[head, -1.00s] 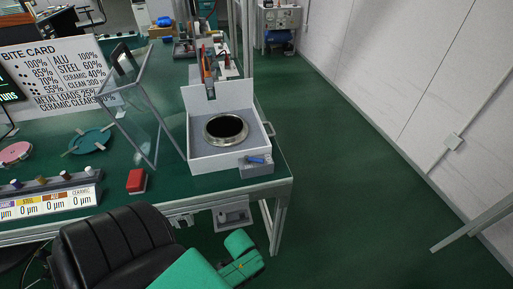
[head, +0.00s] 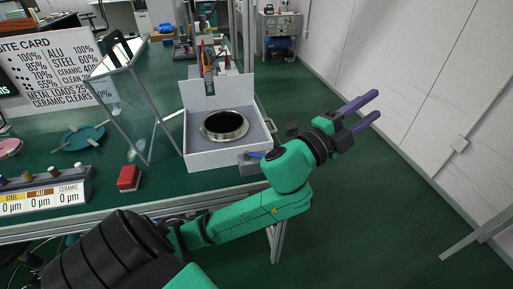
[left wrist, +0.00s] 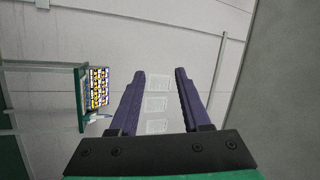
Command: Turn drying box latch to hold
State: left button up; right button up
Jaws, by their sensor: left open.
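A white box (head: 197,160) with a raised back panel and a round dark opening stands at the right end of the green bench. It looks like the drying box. At its front right corner is a small grey block with a blue lever (head: 254,155), likely the latch, partly hidden by my left forearm. My left gripper (head: 377,104) is open and empty, to the right of the box, past the bench end over the floor. In the left wrist view the purple fingers (left wrist: 160,72) are apart, facing a pale wall. My right gripper is not in view.
A red block (head: 129,178) and a transparent framed screen (head: 137,100) stand left of the box. A display strip (head: 42,200) lies along the front edge.

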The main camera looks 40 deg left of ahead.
pick_arm(q)
jog(key=s+d+r+m+g+h, duration=0.35)
jog(key=d+r+m+h, duration=0.3)
jog(key=m+h, duration=0.45)
jog(key=s+d+m+g+h, duration=0.25)
jog(key=d+m+g, duration=0.4)
jog(key=m, duration=0.45)
jog(key=m+g+y+b, duration=0.3)
jog(key=m+g+y, duration=0.5)
jog(key=y, duration=1.3)
send_over(257, 154)
jog(key=s+d, duration=0.1)
jog(key=s, duration=0.2)
jog(key=s+d+f+x, duration=0.1)
jog(key=s+x, duration=0.2)
jog(key=x, duration=1.8)
jog(key=b+x, duration=0.1)
jog(key=x, duration=0.3)
jog(key=shift+w+r, duration=0.1)
jog(key=shift+w, duration=0.15)
grip_shut()
